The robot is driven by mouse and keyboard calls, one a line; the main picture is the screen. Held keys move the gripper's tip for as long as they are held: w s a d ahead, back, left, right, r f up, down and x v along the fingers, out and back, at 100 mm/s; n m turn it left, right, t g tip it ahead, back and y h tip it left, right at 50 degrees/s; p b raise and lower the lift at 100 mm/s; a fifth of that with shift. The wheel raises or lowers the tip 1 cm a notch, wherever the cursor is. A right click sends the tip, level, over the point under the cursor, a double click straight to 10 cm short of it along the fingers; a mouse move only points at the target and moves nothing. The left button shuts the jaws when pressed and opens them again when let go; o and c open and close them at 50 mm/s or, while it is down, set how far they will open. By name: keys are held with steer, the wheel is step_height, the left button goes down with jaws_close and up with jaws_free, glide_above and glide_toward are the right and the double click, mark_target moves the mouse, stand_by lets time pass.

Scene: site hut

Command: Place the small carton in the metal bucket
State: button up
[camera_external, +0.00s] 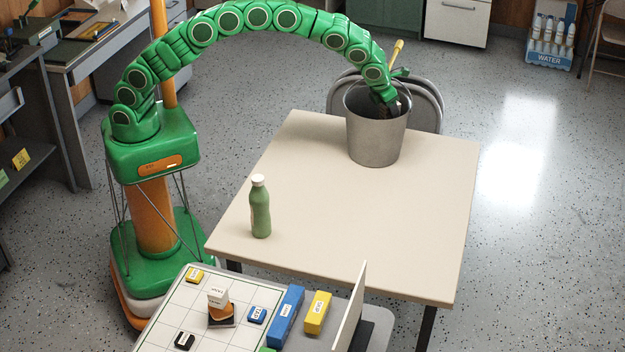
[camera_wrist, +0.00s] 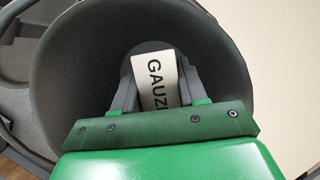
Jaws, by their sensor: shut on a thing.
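The grey metal bucket (camera_external: 375,140) stands upright at the back right of the table. My gripper (camera_external: 396,106) reaches down into its mouth, with the fingers partly hidden by the rim. In the wrist view, the bucket's dark inner wall (camera_wrist: 205,40) surrounds my gripper (camera_wrist: 157,84). The small white carton (camera_wrist: 155,70), with black lettering that reads "GAUZ" before it is cut off, is between the two grey fingers, which are shut on it. The carton is within the bucket's opening. I cannot tell whether it touches the bottom. It is not clearly visible in the external view.
A green bottle (camera_external: 260,208) with a white cap stands at the table's left. The rest of the beige tabletop (camera_external: 350,220) is clear. A folding chair (camera_external: 428,105) is behind the bucket. A gridded board (camera_external: 180,312) with several small blocks is in front.

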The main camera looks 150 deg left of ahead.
step_height(320, 180, down, 12)
steer(key=shift+r, duration=0.25)
stand_by(0.4)
steer(key=o, duration=0.8)
steer(key=shift+f, duration=0.1)
steer(key=shift+c, duration=0.2)
steer(key=v, duration=1.2)
steer(key=shift+o, duration=0.3)
